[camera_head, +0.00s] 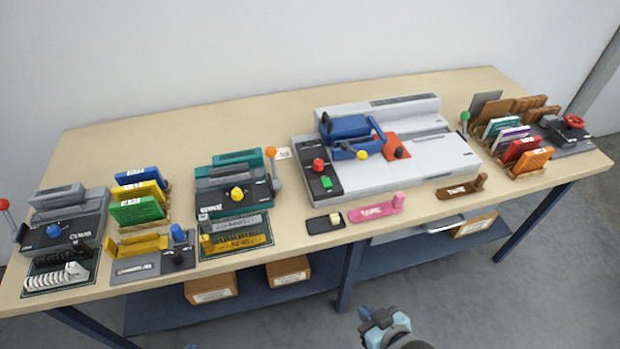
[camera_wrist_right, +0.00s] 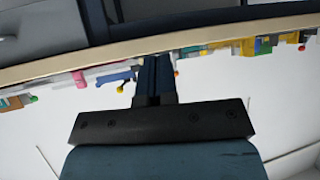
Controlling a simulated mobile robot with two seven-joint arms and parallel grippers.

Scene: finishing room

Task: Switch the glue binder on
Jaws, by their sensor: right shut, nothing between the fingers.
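The large grey machine (camera_head: 345,119) right of the table's middle appears to be the glue binder. A dark panel on its left side carries a red knob (camera_head: 318,164) and a green button (camera_head: 326,182). A blue clamp (camera_head: 351,127) with a yellow knob (camera_head: 362,155) sits on it, beside an orange-red piece (camera_head: 395,140). A small black block with a cream switch (camera_head: 335,218) lies in front. My right gripper (camera_head: 367,313) is shut and empty, low in front of the table and apart from everything. Its closed fingers show in the right wrist view (camera_wrist_right: 154,75).
Pink (camera_head: 376,208) and brown (camera_head: 461,188) labelled pieces lie near the front edge. A teal machine (camera_head: 232,186) and a grey machine (camera_head: 65,215) stand left. Upright colored booklets (camera_head: 522,148) stand right. A lower shelf (camera_head: 400,252) holds boxes. Floor in front is free.

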